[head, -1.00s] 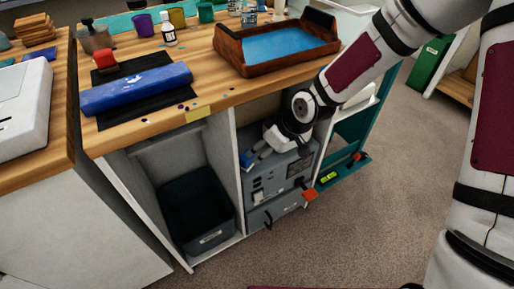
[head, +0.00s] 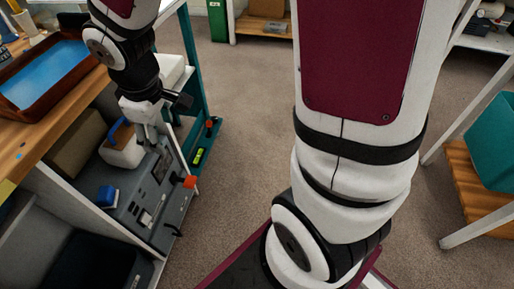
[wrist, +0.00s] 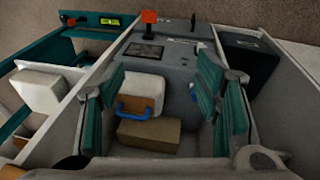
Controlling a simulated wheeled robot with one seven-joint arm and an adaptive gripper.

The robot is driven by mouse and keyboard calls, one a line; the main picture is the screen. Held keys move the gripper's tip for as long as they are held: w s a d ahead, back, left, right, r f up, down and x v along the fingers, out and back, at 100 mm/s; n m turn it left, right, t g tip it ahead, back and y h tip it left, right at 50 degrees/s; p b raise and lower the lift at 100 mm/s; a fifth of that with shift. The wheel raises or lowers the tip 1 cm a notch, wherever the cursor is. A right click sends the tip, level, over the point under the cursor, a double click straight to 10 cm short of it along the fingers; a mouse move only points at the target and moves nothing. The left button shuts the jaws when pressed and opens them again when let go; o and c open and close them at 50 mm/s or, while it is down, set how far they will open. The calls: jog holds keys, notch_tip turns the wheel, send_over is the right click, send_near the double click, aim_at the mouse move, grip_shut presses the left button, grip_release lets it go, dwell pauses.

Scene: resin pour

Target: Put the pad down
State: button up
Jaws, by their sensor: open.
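A small blue block (head: 105,196), which may be the pad, rests on the front-left top of the grey machine (head: 150,200) under the workbench. I cannot tell for certain that it is the pad. My gripper (head: 150,136) is above the machine, fingers pointing down, apart from the blue block. In the wrist view its teal-lined fingers (wrist: 162,85) are spread wide with nothing held between them. Below and between them are a white box with a blue handle (wrist: 143,90) and a brown block (wrist: 150,136).
White panels (wrist: 88,85) flank the machine's bay closely. An orange knob (head: 190,181) sticks out at the front. A dark bin (head: 85,262) stands in the neighbouring bay. A resin tray (head: 50,98) is on the bench above. The carpet (head: 235,130) to the right is clear.

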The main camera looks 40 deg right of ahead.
jog(key=s+d+r+m, duration=0.1)
jog(key=s+r, duration=0.3)
jog(key=s, duration=0.5)
jog(key=s+d+r+m+g, duration=0.1)
jog(key=s+r+m, duration=0.3)
jog(key=s, duration=0.4)
jog(key=s+d+r+m+g, duration=0.1)
jog(key=s+d+r+m, duration=0.1)
jog(key=s, duration=0.7)
notch_tip(320, 180, up, 2)
jog(key=shift+s+d+r+m, duration=0.1)
jog(key=shift+s+d+m, duration=0.25)
jog(key=shift+d, duration=0.4)
notch_tip(320, 180, up, 27)
jog(key=t+p, duration=0.3)
jog(key=p, duration=2.2)
jog(key=shift+d+r+t+p, duration=0.15)
jog(key=shift+d+t+p, duration=0.1)
jog(key=shift+t+p, duration=0.1)
jog(key=shift+w, duration=0.1)
